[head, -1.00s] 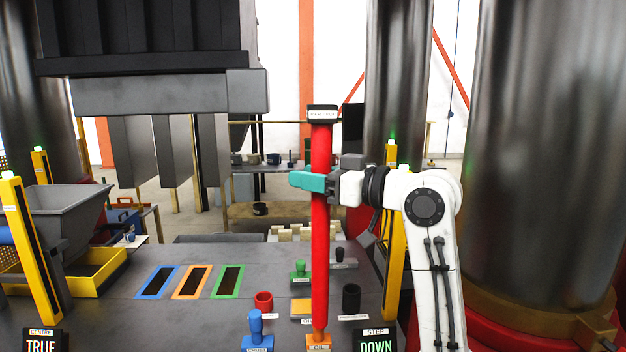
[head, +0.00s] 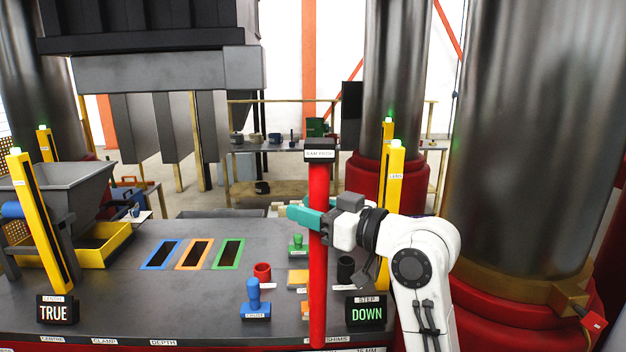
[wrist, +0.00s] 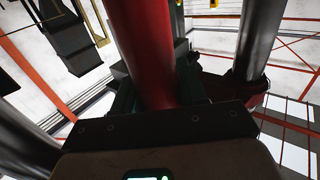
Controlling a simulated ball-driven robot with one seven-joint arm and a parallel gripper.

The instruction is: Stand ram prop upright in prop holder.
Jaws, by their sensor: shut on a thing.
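The ram prop (head: 318,285) is a long red rod with a black, labelled cap on top. It stands upright in the head view. My gripper (head: 303,216), with teal fingers, is shut around its upper half. The prop's lower end overlaps the table's front edge in the picture; I cannot tell whether it touches anything. In the wrist view the red shaft (wrist: 150,60) runs up between the fingers. I cannot identify the prop holder for certain in either view.
A DOWN display (head: 366,311) and yellow post (head: 391,210) are at right.

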